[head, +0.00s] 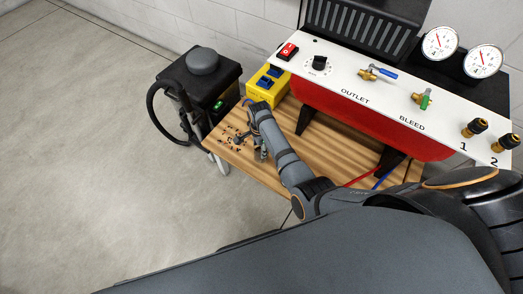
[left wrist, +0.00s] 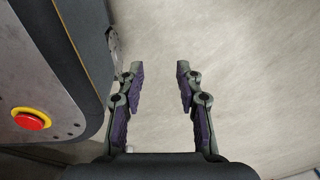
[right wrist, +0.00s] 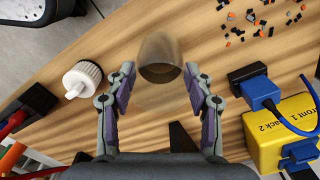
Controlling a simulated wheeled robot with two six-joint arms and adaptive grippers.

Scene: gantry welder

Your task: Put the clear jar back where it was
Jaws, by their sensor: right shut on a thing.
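The clear jar (right wrist: 160,52) shows in the right wrist view as a see-through, brownish round shape over the wooden bench top (right wrist: 222,55). My right gripper (right wrist: 158,78) has a finger on each side of it and is shut on it. In the head view my right gripper (head: 260,153) is low over the left part of the bench, and the jar is too small to make out clearly. My left gripper (left wrist: 158,75) is open and empty above bare floor in the left wrist view. It does not show in the head view.
Small black and orange bits (right wrist: 262,18) lie scattered on the bench. A white ribbed round part (right wrist: 82,80) stands left of the jar. A yellow box (head: 268,84) with blue plugs and a red-and-white gauge panel (head: 370,110) stand behind. A black canister (head: 200,80) stands beside the bench.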

